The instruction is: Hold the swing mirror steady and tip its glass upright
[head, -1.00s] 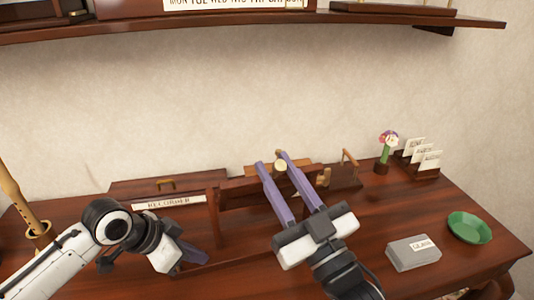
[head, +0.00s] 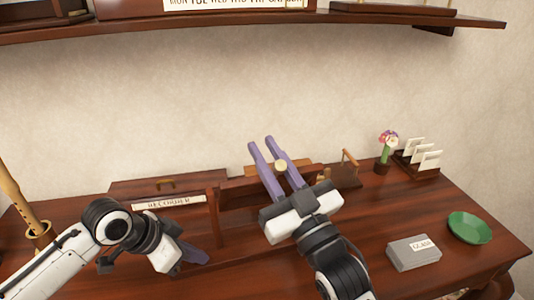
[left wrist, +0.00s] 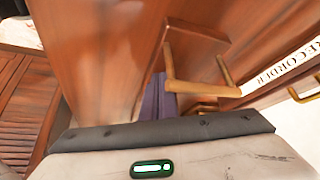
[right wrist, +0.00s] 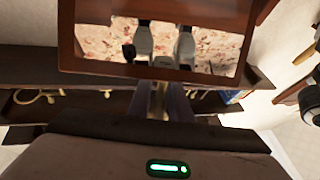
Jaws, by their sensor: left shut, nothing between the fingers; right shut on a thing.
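The swing mirror (head: 240,190) stands on the desk, its dark wooden frame leaning well back and seen nearly edge-on in the head view. An upright post (head: 213,215) is at its left. In the right wrist view its frame (right wrist: 68,35) surrounds glass (right wrist: 210,50) that reflects a patterned rug and my gripper. My left gripper (head: 204,257) is shut and empty, low in front of the left post. In the left wrist view its purple fingers (left wrist: 158,100) are beside a brass handle (left wrist: 200,88).
A box labelled RECORDER (head: 168,204) stands left of the mirror. At right are a flower vase (head: 383,165), a card rack (head: 415,160), a grey box (head: 412,253) and a green bowl (head: 470,228). A shelf (head: 250,24) hangs above. The desk's right front is mostly clear.

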